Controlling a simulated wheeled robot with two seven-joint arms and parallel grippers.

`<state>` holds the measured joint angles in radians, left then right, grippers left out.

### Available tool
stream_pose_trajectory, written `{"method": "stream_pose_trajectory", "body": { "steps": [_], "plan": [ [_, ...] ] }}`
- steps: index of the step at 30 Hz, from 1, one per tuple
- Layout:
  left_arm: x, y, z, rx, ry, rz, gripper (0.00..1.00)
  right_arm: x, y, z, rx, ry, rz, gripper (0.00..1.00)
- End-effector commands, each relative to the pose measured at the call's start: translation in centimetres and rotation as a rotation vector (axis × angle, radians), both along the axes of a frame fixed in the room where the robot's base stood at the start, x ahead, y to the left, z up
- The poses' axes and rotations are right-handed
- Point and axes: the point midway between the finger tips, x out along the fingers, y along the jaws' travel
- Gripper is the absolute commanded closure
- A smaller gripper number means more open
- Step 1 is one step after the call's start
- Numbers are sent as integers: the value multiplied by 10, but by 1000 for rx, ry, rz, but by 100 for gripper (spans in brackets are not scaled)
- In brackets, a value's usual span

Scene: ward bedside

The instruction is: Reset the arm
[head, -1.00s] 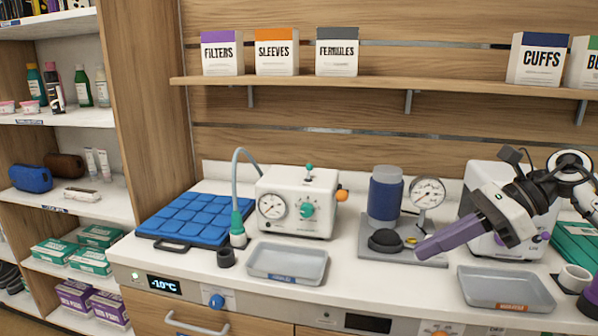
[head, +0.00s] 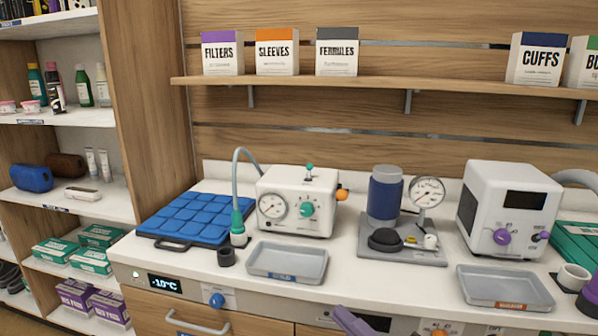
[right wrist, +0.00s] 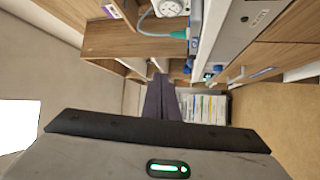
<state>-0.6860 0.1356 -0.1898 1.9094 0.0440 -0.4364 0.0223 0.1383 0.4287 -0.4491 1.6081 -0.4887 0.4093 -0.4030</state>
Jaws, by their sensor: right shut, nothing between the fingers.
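My right gripper (head: 356,322) shows in the head view only as purple fingers at the bottom edge, in front of the counter's front face. In the right wrist view its purple fingers (right wrist: 162,98) lie together, with nothing between them. The rest of my right arm is out of the head view. My left gripper is not in view.
The counter (head: 345,262) holds a blue quilted pad (head: 195,217), a white gauge unit (head: 297,203), two grey trays (head: 287,275) (head: 505,300), a blue cylinder on a grey base (head: 385,197) and a white box with knobs (head: 508,210). Shelves stand at left.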

Motion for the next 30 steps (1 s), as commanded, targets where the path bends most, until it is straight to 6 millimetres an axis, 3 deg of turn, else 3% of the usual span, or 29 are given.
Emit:
{"method": "stream_pose_trajectory", "body": {
  "steps": [1, 4, 6, 9, 13, 16, 20, 30],
  "plan": [
    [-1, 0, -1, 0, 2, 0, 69, -11, -8, -30, 104, 153, -66, 100],
    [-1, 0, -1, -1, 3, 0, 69, -36, -30, -90, 303, 457, -213, 100],
    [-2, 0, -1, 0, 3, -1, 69, -63, -45, -135, 432, 666, -318, 100],
    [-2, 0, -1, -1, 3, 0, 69, -111, -61, -191, 591, 930, -458, 100],
    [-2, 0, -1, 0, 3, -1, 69, -176, -73, -245, 747, 1202, -618, 100],
    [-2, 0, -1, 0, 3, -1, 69, -217, -78, -270, 831, 1346, -708, 100],
    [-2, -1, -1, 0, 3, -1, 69, -248, -80, -285, 887, 1448, -776, 100],
    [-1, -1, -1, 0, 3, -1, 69, -257, -80, -289, 899, 1476, -793, 100]
  ]
}}
